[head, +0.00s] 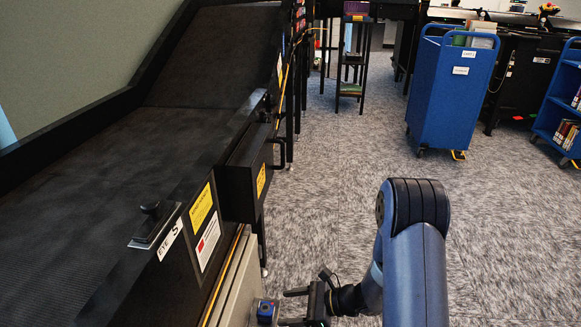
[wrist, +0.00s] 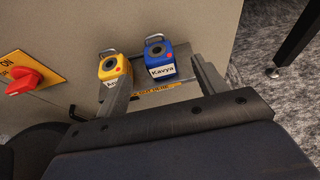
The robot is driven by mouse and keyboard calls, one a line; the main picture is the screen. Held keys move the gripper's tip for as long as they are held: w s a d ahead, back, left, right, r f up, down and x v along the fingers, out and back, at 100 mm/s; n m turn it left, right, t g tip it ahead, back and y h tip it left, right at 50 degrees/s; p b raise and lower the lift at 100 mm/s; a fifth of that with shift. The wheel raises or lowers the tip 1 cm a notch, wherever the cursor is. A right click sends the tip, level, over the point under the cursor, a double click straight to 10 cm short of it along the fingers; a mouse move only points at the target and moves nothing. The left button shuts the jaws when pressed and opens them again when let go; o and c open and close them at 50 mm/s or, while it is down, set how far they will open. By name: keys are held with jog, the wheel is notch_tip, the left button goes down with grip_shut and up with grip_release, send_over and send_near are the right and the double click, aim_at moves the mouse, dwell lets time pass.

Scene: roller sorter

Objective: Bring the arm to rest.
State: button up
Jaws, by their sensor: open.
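My arm (head: 415,245) is bent, reaching down and left beside the conveyor in the head view. My gripper (head: 286,307) is open, with its fingers pointing left toward a grey panel. A blue padlock (head: 265,311) is just beyond the fingertips. In the wrist view my gripper (wrist: 163,85) has its fingers spread and nothing is seen held. The blue padlock (wrist: 160,62), labelled Kavya, shows between the fingers. A yellow padlock (wrist: 115,68) is beside it, partly behind the left finger. Whether a finger touches either padlock I cannot tell.
A red rotary switch (wrist: 24,82) on a yellow plate is left of the padlocks. The black conveyor (head: 75,165) runs along the left. A blue cart (head: 452,90) and a small black shelf stand farther back. Carpet (head: 335,180) is open between.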

aim_at(269, 309)
jog(key=b+x, duration=0.4)
jog(key=x, duration=0.4)
jog(key=shift+s+a+f, duration=0.1)
jog(key=shift+a+f, duration=0.05)
jog(key=shift+f, duration=0.05)
jog(key=shift+a+r, duration=0.3)
jog(key=shift+a, duration=0.2)
jog(key=r+p, duration=0.4)
jog(key=r, duration=0.1)
jog(key=r+p, duration=0.2)
jog(key=r, duration=0.1)
jog(key=shift+w+a+r+p, duration=0.1)
jog(key=shift+w+r+p, duration=0.2)
jog(key=shift+p, duration=0.1)
jog(key=shift+w+d+r+t+p, duration=0.1)
jog(key=shift+d+r+t+p, duration=0.25)
jog(key=shift+r+p, duration=0.1)
jog(key=shift+d, duration=0.1)
jog(key=shift+d+f, duration=0.1)
jog(key=shift+f, duration=0.05)
